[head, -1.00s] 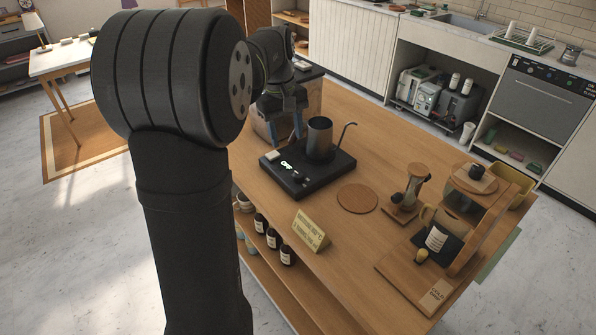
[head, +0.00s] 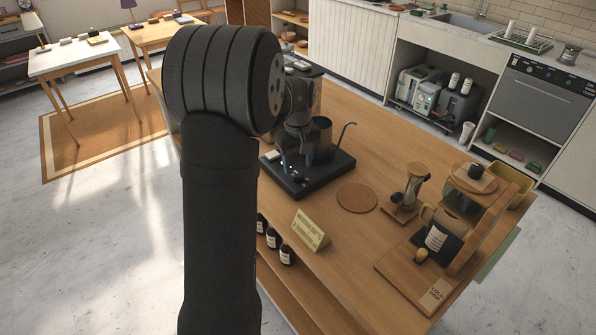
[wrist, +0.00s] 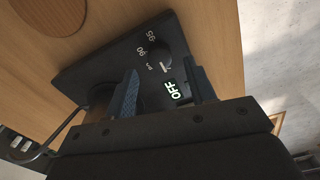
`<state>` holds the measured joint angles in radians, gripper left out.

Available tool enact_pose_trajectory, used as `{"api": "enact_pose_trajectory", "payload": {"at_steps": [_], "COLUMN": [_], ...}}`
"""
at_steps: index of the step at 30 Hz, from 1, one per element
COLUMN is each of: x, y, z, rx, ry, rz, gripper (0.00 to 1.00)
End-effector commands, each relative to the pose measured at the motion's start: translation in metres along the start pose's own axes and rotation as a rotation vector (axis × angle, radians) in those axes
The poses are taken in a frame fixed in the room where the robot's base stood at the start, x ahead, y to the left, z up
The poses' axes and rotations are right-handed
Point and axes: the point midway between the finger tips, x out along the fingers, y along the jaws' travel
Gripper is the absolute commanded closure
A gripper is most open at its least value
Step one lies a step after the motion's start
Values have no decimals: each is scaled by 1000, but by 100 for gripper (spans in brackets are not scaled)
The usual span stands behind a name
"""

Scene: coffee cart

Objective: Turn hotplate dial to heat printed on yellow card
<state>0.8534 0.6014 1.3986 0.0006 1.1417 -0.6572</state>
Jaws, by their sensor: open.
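The black hotplate (head: 325,179) stands on the wooden cart with a dark metal kettle (head: 324,137) on it. In the wrist view, the hotplate's dark round dial (wrist: 160,55) has a pale pointer mark, with 90 and 95 printed beside it. In the head view my gripper (head: 296,172) covers the dial and display. The yellow card (head: 311,231) stands at the cart's front edge; its print is too small to read.
A round cork mat (head: 357,197) lies right of the hotplate. Dark bottles (head: 286,254) sit on the shelf below.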

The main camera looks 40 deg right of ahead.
Motion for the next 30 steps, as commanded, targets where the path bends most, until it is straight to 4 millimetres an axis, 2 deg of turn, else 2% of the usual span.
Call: {"api": "enact_pose_trajectory", "payload": {"at_steps": [3,7,18,25,30], "x": [19,31,36,36,36], "y": [0,0,0,0,0], "z": [0,0,0,0,0], "rx": [0,0,0,0,4], "ry": [-2,-1,0,0,0], "rz": [-2,-1,0,0,0], "gripper": [50,50,50,94,94]}}
